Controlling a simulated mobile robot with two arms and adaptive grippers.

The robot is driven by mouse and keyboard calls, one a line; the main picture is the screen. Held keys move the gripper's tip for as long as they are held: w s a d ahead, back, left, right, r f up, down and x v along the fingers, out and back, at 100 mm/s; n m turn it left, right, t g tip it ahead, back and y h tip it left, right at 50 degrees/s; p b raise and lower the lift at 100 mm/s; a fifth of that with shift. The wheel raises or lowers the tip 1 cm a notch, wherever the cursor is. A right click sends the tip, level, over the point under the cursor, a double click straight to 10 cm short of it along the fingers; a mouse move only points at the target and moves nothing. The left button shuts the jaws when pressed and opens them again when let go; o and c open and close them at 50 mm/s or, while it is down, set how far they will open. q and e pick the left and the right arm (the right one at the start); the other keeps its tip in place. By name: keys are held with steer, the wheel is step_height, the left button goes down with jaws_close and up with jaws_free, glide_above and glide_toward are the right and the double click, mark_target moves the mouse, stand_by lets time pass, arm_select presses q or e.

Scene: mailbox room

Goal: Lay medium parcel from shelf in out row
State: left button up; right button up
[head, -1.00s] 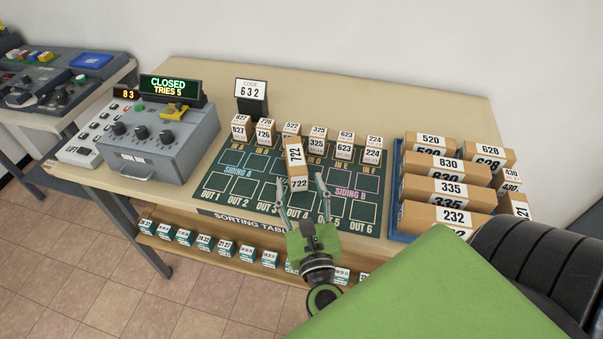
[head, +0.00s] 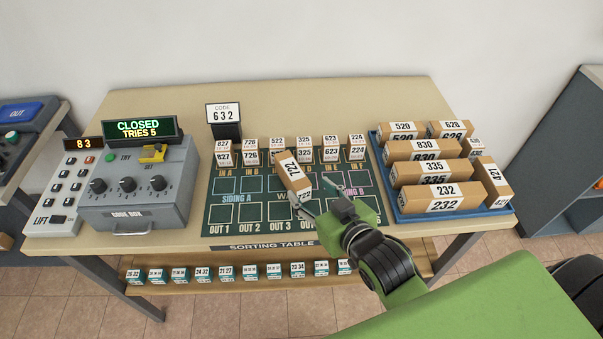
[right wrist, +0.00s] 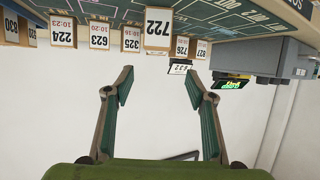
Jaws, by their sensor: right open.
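A brown parcel labelled 722 (head: 294,177) lies lengthwise, slanted in the head view, across the middle of the dark green sorting mat (head: 222,219). It also shows at the top of the right wrist view (right wrist: 157,28). The OUT row is the mat's near row, with OUT 1 to OUT 3 cells showing empty. My right gripper (head: 317,197) is open at the parcel's near right end. In the right wrist view its fingers (right wrist: 160,80) are spread, with nothing between them and the parcel beyond their tips. It hides some cells on the right. My left gripper is out of view.
Several small parcels (head: 277,151) stand along the IN row. A blue tray (head: 455,213) of larger parcels is at the right. The code box (head: 135,188) and code sign (head: 225,115) stand left. Several small boxes (head: 225,273) line the lower shelf.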

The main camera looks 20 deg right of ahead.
mark_target(293, 171)
steer(key=x, duration=0.3)
steer(key=shift+d+r, duration=0.1)
steer(key=shift+d, duration=0.1)
steer(key=p+x, duration=0.1)
steer(key=x, duration=0.3)
steer(key=shift+w, duration=0.2)
steer(key=shift+w+a+f, duration=0.15)
steer(key=shift+w+f, duration=0.25)
steer(key=shift+w, duration=0.2)
steer(key=p+x, duration=0.1)
steer(key=x, duration=0.3)
steer(key=shift+w+f, duration=0.3)
steer(key=shift+w, duration=0.05)
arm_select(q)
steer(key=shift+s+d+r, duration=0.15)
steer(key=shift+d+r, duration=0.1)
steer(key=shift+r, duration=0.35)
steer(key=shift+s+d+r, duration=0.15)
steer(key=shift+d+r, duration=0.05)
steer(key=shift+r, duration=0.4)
arm_select(e)
steer(key=c, duration=1.4)
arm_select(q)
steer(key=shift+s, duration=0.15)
arm_select(e)
steer(key=shift+r, duration=0.1)
jaws_close()
